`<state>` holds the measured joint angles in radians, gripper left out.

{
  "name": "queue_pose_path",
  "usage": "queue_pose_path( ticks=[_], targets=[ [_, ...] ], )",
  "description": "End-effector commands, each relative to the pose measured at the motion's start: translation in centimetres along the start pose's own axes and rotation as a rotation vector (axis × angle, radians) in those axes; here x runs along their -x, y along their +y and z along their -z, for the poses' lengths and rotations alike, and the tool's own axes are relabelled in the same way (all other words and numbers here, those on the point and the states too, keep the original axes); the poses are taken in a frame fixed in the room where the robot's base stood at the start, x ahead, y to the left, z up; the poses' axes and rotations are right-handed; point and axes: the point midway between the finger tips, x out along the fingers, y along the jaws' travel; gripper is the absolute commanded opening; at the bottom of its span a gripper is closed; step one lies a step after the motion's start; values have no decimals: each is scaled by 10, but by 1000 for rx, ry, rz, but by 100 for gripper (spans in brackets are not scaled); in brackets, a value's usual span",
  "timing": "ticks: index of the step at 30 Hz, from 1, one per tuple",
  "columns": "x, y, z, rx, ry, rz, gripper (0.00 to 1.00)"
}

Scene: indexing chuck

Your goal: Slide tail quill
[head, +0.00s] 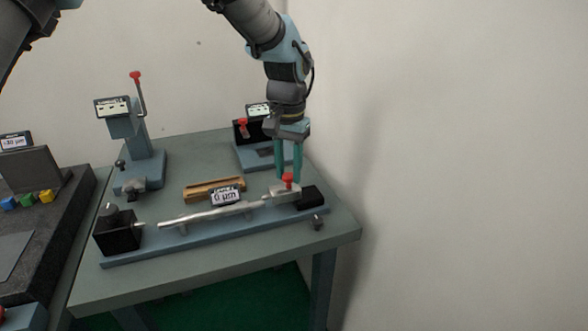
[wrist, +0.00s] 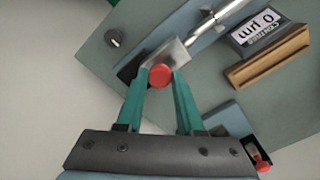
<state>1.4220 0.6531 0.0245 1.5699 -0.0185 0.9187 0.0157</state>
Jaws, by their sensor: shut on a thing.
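The tail quill is a light metal block (head: 284,193) with a red knob (head: 288,179) on top, at the right end of the long blue bench (head: 180,240). My gripper (head: 288,178) points down over it, its green fingers on either side of the red knob. In the wrist view the gripper (wrist: 160,76) is shut on the red knob (wrist: 160,75), and the metal block (wrist: 172,54) shows just beyond it. A silver bar (head: 212,215) lies along the bench from the black headstock block (head: 118,231) toward the quill.
A small display (head: 226,195) reading 0 µm stands behind the bar, by a wooden block (head: 205,189). A black block (head: 312,197) is right of the quill. A red-levered stand (head: 136,140) and another device (head: 255,140) are at the back. A wall closes the right side.

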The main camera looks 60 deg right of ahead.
Motion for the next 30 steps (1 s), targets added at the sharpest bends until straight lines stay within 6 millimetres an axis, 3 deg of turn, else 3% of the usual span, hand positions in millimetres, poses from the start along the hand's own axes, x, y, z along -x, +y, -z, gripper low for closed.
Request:
queue_pose_path(
  ticks=[1,2,9,20,30],
  targets=[
    [0,-1,0,0,1,1,0],
    [0,-1,0,0,1,1,38],
    [0,0,0,0,0,0,65],
    [6,0,1,0,2,0,66],
    [65,0,2,1,5,-1,66]
  ],
)
